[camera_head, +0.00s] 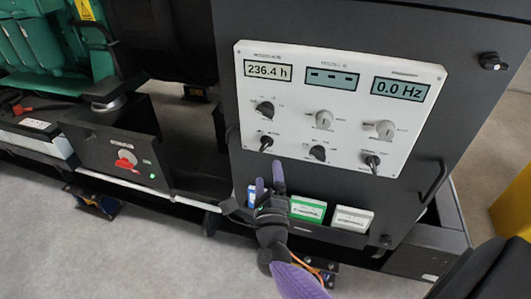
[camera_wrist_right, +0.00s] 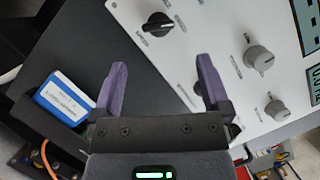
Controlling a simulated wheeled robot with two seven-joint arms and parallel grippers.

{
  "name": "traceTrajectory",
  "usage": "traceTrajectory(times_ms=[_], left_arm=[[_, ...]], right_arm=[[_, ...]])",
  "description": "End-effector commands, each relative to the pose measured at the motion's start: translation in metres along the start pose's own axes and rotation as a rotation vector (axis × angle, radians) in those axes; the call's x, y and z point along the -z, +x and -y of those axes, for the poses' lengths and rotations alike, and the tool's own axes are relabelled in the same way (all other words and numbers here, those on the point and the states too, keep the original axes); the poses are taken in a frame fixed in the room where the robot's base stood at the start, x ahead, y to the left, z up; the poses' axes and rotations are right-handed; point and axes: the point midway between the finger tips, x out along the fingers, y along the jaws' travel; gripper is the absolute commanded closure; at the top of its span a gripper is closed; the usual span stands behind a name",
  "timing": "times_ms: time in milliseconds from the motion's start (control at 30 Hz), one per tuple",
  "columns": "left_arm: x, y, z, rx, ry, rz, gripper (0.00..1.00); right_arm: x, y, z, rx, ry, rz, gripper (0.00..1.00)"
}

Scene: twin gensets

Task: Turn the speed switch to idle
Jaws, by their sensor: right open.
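A white control panel (camera_head: 240,100) carries two rows of knobs and switches. Their labels are too small to read, so I cannot tell which is the speed switch. The upper row has a black knob (camera_head: 264,107) and two grey knobs; the lower row has a black left switch (camera_head: 266,143), a black middle knob (camera_head: 317,152) and a black right switch (camera_head: 372,160). My right gripper (camera_head: 269,174) is open and empty, just below the panel's lower left part. In the right wrist view, the open purple fingers (camera_wrist_right: 161,68) have nothing between them. My left gripper is not in view.
A ledge below the panel holds a blue box (camera_wrist_right: 65,97), a green-and-white box (camera_head: 307,209) and a white box (camera_head: 352,219), close to my right gripper. A handle (camera_head: 434,182) sticks out at right. A red rotary switch (camera_head: 126,160) is at left.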

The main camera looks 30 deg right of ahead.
Motion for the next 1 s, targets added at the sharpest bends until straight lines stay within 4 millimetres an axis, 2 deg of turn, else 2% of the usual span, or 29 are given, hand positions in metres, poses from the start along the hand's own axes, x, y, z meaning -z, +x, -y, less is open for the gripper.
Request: traceTrajectory(times_ms=[100, 300, 433, 667, 1000], left_arm=[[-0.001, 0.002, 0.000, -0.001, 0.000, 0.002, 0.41], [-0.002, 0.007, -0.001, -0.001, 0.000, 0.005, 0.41], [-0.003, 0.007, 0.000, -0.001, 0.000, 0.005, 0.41], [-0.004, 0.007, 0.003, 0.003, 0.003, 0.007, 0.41], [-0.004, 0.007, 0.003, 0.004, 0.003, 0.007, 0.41]], right_arm=[[0.000, 0.031, 0.000, 0.003, -0.004, 0.002, 0.03], [0.000, 0.066, -0.002, -0.003, -0.007, 0.004, 0.03], [0.000, 0.074, -0.002, -0.004, -0.007, 0.003, 0.03], [0.000, 0.075, -0.001, -0.005, -0.008, 0.003, 0.03], [-0.001, 0.075, -0.002, -0.005, -0.009, 0.003, 0.73]])
